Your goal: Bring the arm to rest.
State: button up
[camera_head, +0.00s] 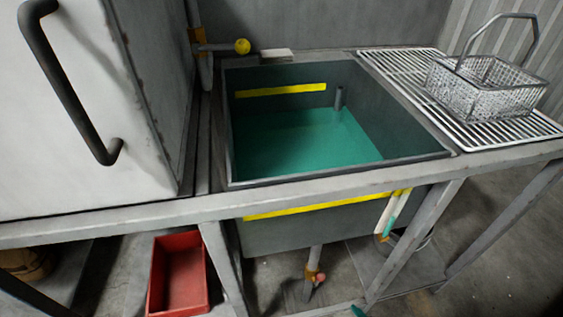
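My arm and gripper do not clearly show in the head view, so I cannot see their pose or whether the gripper is open or shut. In front of me stands a grey metal bench (290,185) with a square sink tank (355,167) let into it. The tank holds green liquid (300,145) and has a yellow stripe on its inner back wall.
A wire basket (485,88) with a raised handle stands on a white slatted rack (400,72) at right. A pale cabinet (60,150) with a dark handle (70,85) fills the left. A red bin (180,270) is below the bench.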

jog(key=s+d+r+m+g+h+p, duration=0.1)
jog(key=s+d+r+m+g+h, duration=0.1)
jog(key=s+d+r+m+g, duration=0.5)
jog(key=s+d+r+g+h, duration=0.1)
jog(key=s+d+r, duration=0.35)
jog(key=s, duration=0.65)
notch_tip(320, 180, up, 19)
jog(key=a+p, duration=0.1)
jog(key=p, duration=1.8)
jog(key=shift+w+r, duration=0.2)
jog(key=shift+w, duration=0.05)
